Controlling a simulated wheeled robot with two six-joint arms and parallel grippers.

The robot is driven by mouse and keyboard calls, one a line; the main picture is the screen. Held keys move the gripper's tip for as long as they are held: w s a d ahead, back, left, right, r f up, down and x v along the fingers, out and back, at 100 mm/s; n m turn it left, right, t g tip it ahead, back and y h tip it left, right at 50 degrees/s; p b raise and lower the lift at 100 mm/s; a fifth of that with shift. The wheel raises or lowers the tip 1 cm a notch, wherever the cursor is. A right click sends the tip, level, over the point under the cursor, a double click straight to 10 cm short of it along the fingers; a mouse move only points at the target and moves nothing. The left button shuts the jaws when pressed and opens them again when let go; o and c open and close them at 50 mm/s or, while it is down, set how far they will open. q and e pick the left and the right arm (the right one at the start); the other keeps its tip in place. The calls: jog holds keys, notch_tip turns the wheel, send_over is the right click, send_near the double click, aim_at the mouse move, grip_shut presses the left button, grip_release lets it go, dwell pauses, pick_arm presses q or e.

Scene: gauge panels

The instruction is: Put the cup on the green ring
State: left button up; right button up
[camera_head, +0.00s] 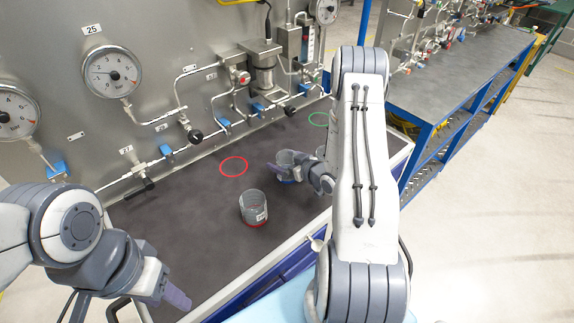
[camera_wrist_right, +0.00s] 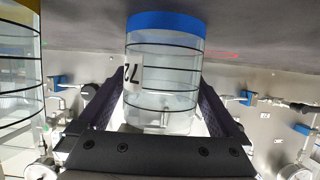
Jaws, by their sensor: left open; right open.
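A clear cup with a blue base (camera_head: 285,157) stands on the dark bench; it fills the middle of the right wrist view (camera_wrist_right: 164,70). My right gripper (camera_head: 292,172) is open, with one finger on each side of this cup. Contact cannot be told. A clear cup with a red base (camera_head: 253,207) stands nearer the front. Another clear cup with a yellow base (camera_wrist_right: 18,95) shows at the left of the wrist view. The green ring (camera_head: 318,119) lies at the back right of the bench, empty. My left gripper (camera_head: 165,276) is open and empty at the lower left.
A red ring (camera_head: 233,166) lies empty on the bench (camera_head: 190,215). Behind stands a panel with gauges (camera_head: 112,71), pipes and valves that overhang the bench's back edge. My right arm hides part of the bench's right side. The bench's left part is clear.

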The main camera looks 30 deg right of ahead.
jog(key=shift+w+a+f, duration=0.15)
jog(key=shift+w+f, duration=0.05)
jog(key=shift+w, duration=0.35)
jog(key=c, duration=1.3)
